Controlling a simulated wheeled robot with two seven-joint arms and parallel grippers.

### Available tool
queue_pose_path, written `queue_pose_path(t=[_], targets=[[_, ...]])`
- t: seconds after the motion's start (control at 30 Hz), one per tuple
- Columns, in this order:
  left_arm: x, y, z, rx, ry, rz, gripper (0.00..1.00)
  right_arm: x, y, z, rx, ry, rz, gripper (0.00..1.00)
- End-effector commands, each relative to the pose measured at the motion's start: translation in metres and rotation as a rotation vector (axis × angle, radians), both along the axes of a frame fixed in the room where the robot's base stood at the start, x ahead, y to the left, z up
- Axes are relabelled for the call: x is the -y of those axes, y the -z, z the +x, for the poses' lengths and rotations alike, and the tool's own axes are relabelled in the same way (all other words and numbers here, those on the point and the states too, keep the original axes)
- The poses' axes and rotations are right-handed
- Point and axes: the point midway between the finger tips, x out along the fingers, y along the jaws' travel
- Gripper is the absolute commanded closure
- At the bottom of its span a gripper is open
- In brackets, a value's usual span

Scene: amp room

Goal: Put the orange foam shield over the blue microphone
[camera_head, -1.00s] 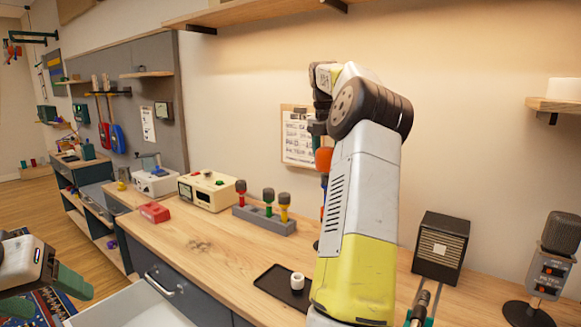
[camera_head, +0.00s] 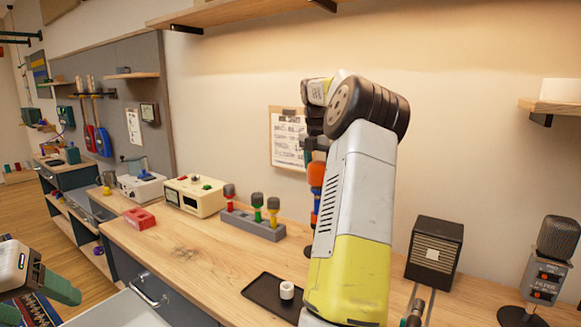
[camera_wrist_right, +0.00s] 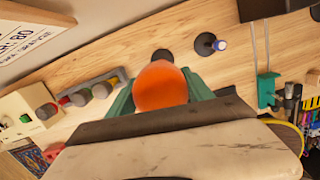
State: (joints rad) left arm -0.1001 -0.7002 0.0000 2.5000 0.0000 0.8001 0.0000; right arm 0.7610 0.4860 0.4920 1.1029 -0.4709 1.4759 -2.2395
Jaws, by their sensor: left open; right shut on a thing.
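The orange foam shield (camera_wrist_right: 160,86) sits between the green fingers of my right gripper (camera_wrist_right: 160,98), which is shut on it. In the head view the orange shield (camera_head: 316,174) shows just left of my right arm, below my right gripper (camera_head: 318,150). The blue microphone (camera_head: 315,199) shows directly under the shield there, partly hidden by my arm. In the right wrist view the blue microphone (camera_wrist_right: 219,45) stands on a dark round base, apart from the shield in the picture. The gap in depth is unclear. My left gripper (camera_head: 40,300) is open and empty at the lower left.
A rack (camera_head: 252,224) with red, green and yellow microphones stands on the bench. A black tray (camera_head: 262,290) with a white cup lies in front. A dark speaker box (camera_head: 435,252) and a large grey microphone (camera_head: 556,243) stand at right. A red block (camera_head: 139,218) lies left.

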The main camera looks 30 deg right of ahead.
Motion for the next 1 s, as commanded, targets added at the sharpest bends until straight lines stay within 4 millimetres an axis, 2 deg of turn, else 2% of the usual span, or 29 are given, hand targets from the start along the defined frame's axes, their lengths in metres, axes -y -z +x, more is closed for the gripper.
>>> queue_pose_path(t=[0.5, 0.97, 1.0], targets=[[0.0, 0.0, 0.0, 0.0, 0.0, 0.0, 0.33, 0.0, 0.032, 0.0, 0.0, 0.001, 0.001, 0.77], [0.0, 0.0, 0.0, 0.0, 0.0, 0.0, 0.33, 0.0, 0.036, 0.0, 0.0, 0.001, 0.001, 0.77], [0.0, 0.0, 0.0, 0.0, 0.0, 0.0, 0.33, 0.0, 0.036, 0.0, 0.0, 0.001, 0.001, 0.32]])
